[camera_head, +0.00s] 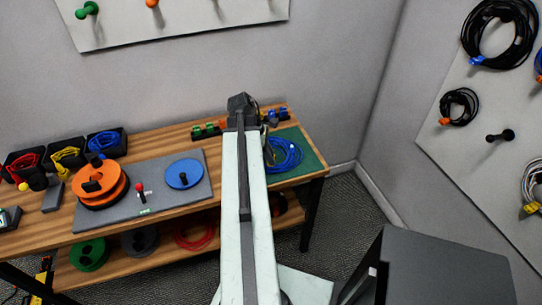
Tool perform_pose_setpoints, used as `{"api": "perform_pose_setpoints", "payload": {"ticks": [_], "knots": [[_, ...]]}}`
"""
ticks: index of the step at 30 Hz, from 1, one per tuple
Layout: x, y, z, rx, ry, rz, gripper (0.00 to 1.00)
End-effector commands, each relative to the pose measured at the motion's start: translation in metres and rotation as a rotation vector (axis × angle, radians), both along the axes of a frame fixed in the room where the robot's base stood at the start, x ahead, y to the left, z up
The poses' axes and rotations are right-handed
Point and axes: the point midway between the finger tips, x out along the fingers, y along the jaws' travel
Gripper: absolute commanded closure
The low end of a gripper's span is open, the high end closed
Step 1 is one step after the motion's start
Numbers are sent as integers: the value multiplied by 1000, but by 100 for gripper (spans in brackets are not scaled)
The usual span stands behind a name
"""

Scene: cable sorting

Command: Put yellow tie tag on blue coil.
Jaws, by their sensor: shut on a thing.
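The blue coil (289,160) lies on a green mat (306,152) at the right end of the workbench, its left side hidden behind my arm. A small pale spot shows on the coil's upper right part. My gripper (268,151) is mostly hidden behind my arm; only a dark part shows beside the coil's left edge. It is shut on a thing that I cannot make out. I cannot tell whether it touches the coil. I cannot make out a yellow tie tag.
Small coloured pieces stand in rows (207,130) along the bench's back edge. A grey board (150,208) bears an orange reel (97,184) and a blue disc (184,173). Bins of cable (66,157) stand at left. A dark cabinet (440,268) stands at lower right.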

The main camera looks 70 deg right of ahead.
Motion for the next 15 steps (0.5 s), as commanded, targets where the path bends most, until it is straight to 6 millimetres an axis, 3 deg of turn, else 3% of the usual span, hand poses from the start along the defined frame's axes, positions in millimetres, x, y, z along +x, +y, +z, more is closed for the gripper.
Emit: {"api": "perform_pose_setpoints", "payload": {"ticks": [15], "knots": [[0, 0, -6, 0, 0, -1, 100]]}}
